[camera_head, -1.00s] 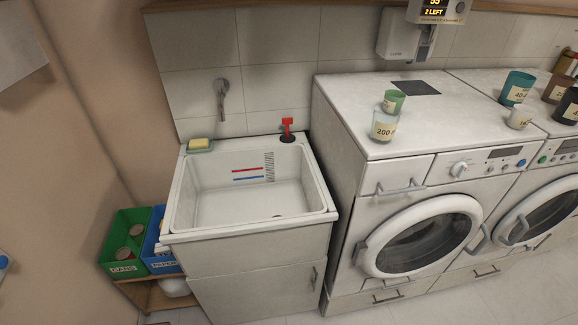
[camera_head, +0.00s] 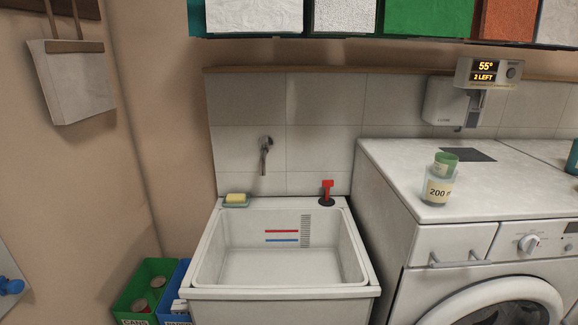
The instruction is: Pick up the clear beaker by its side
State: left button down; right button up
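The clear beaker (camera_head: 438,188), with a cream label reading 200, stands upright near the left front of the white washing machine top (camera_head: 400,170). A green cup (camera_head: 446,160) shows at its upper rim; I cannot tell whether it sits in the beaker or just behind it. Neither of my grippers is in view, and nothing is touching the beaker.
A white sink (camera_head: 205,265) stands left of the machine, with a soap dish (camera_head: 236,201) and a red-handled plug (camera_head: 327,192) on its back ledge. A dispenser (camera_head: 443,103) hangs above the machine. The machine top around the beaker is mostly clear.

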aim_at(440, 179)
jog(key=u, duration=1.85)
jog(key=k, duration=1.4)
jog(key=z, duration=0.65)
